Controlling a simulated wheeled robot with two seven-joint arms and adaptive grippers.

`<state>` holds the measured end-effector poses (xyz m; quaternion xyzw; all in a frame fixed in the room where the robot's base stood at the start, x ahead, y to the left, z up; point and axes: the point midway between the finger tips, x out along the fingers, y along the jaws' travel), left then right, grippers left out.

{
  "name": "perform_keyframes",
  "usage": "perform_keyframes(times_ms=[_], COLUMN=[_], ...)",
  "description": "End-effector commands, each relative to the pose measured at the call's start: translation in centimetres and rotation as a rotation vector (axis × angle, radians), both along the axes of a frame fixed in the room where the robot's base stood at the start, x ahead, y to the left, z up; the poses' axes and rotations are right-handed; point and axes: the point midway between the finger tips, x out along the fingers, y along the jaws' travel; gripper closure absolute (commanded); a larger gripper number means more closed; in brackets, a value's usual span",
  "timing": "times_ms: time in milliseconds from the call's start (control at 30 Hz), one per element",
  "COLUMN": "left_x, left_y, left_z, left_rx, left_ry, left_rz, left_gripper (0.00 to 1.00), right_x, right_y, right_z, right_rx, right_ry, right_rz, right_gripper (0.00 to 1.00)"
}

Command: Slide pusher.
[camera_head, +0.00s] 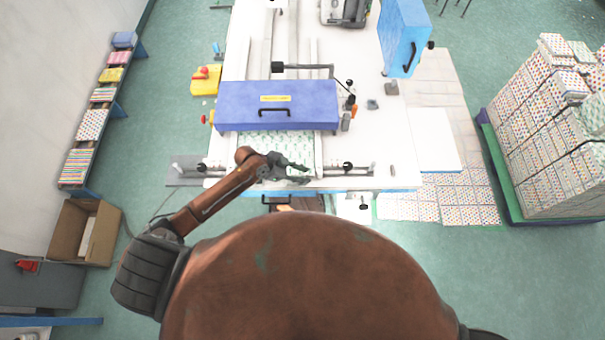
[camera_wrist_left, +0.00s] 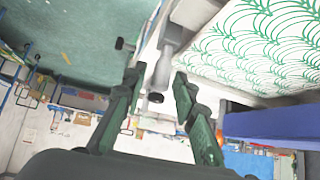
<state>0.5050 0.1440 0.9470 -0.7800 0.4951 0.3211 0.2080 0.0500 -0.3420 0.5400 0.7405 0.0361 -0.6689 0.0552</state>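My left gripper (camera_head: 306,174) reaches in from the left, over the front edge of the white machine table (camera_head: 381,148). Its fingers are apart and empty in the left wrist view (camera_wrist_left: 157,76). A pale grey rod-like part with a black end (camera_wrist_left: 162,68) shows between and beyond the fingertips; I cannot tell whether they touch it. A thin bar with black knobs (camera_head: 348,167) runs along the table's front; the gripper hides part of it. I cannot tell which part is the pusher. A green-patterned sheet stack (camera_head: 300,146) lies behind the gripper and shows in the left wrist view (camera_wrist_left: 270,45). My right gripper is out of view.
A purple-blue cover (camera_head: 235,105) with a black handle spans the table just behind the sheets. A yellow box with a red button (camera_head: 205,82) stands at the left. Stacked patterned blocks (camera_head: 548,140) stand on a pallet at the right. A cardboard box (camera_head: 70,232) is at the left.

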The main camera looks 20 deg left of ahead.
Motion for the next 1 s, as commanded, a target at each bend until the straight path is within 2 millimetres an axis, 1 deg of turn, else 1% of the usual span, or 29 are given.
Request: perform_keyframes(times_ms=[33,67,333,867,967,1000], left_x=[0.0,0.0,0.0,0.0,0.5,0.8], left_y=[0.0,0.0,0.0,0.2,1.0,1.7], left_z=[0.0,0.0,0.0,0.0,-0.1,-0.2], left_rx=[0.000,0.000,0.000,0.001,0.004,0.004], left_ry=[0.000,0.000,0.001,0.000,-0.001,0.000], left_rz=[0.000,0.000,0.001,0.001,0.013,0.022], left_gripper=[0.79,0.81,0.99,1.00,1.00,1.00], right_x=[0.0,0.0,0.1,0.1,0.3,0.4], right_y=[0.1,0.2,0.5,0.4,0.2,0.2], right_z=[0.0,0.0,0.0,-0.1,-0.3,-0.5], right_rx=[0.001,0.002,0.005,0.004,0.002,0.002], right_ry=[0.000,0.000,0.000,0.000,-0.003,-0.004], right_rz=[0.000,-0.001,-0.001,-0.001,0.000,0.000], right_gripper=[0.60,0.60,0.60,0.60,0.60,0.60])
